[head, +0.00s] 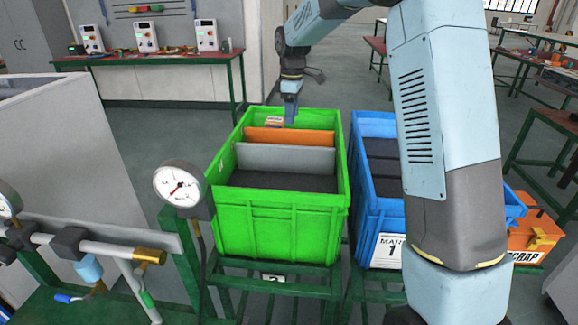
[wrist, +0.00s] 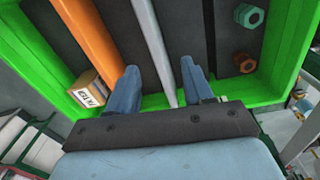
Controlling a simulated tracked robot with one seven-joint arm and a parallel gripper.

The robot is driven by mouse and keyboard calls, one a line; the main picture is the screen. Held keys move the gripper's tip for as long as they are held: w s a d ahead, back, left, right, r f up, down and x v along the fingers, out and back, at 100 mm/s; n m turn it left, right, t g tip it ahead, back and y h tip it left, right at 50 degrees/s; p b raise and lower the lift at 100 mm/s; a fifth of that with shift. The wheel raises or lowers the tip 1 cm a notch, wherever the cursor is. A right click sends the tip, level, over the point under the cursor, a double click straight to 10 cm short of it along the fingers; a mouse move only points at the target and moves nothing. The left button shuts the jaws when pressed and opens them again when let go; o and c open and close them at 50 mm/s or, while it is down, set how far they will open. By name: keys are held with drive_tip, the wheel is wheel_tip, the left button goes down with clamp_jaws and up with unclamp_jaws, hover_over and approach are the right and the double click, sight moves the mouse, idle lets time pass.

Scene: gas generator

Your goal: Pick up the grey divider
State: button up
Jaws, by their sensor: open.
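The grey divider (head: 285,158) stands upright across the green crate (head: 268,229), in front of an orange divider (head: 290,137). In the wrist view, the grey divider (wrist: 152,40) is a thin pale edge running between my two fingers. My gripper (head: 290,115) hangs pointing down over the far part of the green crate. In the wrist view, my gripper (wrist: 160,68) is open, with one blue finger on each side of the grey edge and visible gaps. Its height above the divider is hard to tell.
A small labelled box (wrist: 90,88) lies beside the orange divider (wrist: 88,38), left of my fingers. A teal nut (wrist: 248,15) and a brown nut (wrist: 245,62) lie to the right. A blue crate (head: 372,215) stands beside the green one. A pressure gauge (head: 180,184) rises at front left.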

sight(285, 156)
drive_tip(key=shift+n, duration=0.6)
drive_tip(key=w+f, duration=0.1)
drive_tip(key=w+a+f, duration=0.1)
drive_tip(key=a+f, duration=0.1)
drive_tip(key=f, duration=0.1)
drive_tip(key=shift+w, duration=0.4)
wheel_tip(285, 156, down, 14)
drive_tip(key=shift+s+r, duration=0.15)
drive_tip(key=shift+r, duration=0.1)
clamp_jaws()
drive_tip(key=shift+r, duration=0.1)
